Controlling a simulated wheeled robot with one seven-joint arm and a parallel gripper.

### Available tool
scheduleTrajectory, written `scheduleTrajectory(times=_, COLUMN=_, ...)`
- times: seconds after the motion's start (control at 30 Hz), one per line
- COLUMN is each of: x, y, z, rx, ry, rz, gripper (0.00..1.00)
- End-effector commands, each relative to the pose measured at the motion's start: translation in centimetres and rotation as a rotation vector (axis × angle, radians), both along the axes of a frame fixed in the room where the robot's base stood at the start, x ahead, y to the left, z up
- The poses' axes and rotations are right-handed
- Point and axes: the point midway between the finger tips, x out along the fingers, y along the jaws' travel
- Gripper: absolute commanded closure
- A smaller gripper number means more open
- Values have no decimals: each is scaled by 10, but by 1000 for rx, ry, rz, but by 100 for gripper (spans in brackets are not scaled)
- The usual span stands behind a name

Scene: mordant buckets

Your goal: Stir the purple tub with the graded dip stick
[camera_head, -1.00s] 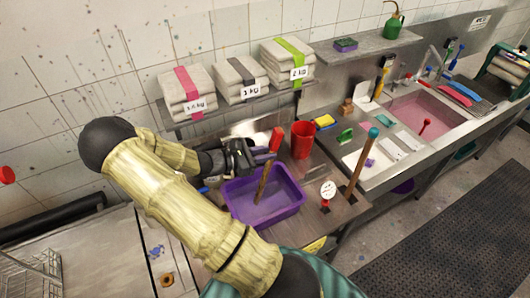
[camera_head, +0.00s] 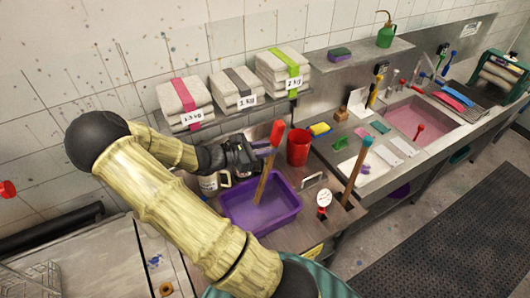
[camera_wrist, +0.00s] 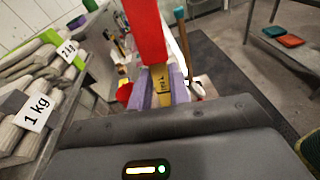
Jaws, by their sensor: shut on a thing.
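The purple tub (camera_head: 290,212) stands on the counter with greyish liquid inside. The graded dip stick (camera_head: 262,187) has a red upper end and a yellow-brown shaft. It stands slightly tilted with its lower end inside the tub; whether it touches the bottom I cannot tell. My gripper (camera_head: 264,151) is above the tub's back edge, shut on the stick just below its red part. In the wrist view the stick (camera_wrist: 160,88), with dark marks on yellow, sits between my lilac fingers. My arm passes close to the tub's left front.
A red cup (camera_head: 299,147) stands behind the tub, and a white mug (camera_head: 209,185) to its left. A teal-topped stick (camera_head: 357,173) and a round dial (camera_head: 323,198) stand to its right. Weight-labelled cloth stacks (camera_head: 236,90) lie on the shelf above.

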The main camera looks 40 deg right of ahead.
Motion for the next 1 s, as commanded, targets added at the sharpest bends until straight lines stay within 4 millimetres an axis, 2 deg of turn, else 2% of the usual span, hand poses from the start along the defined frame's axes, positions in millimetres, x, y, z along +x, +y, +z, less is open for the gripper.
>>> scheduleTrajectory(times=0.43, x=-5, y=-5, z=31, rx=0, ry=1, rz=-1, gripper=100)
scheduleTrajectory(times=1.0, x=-5, y=-5, z=32, rx=0, ry=1, rz=-1, gripper=100)
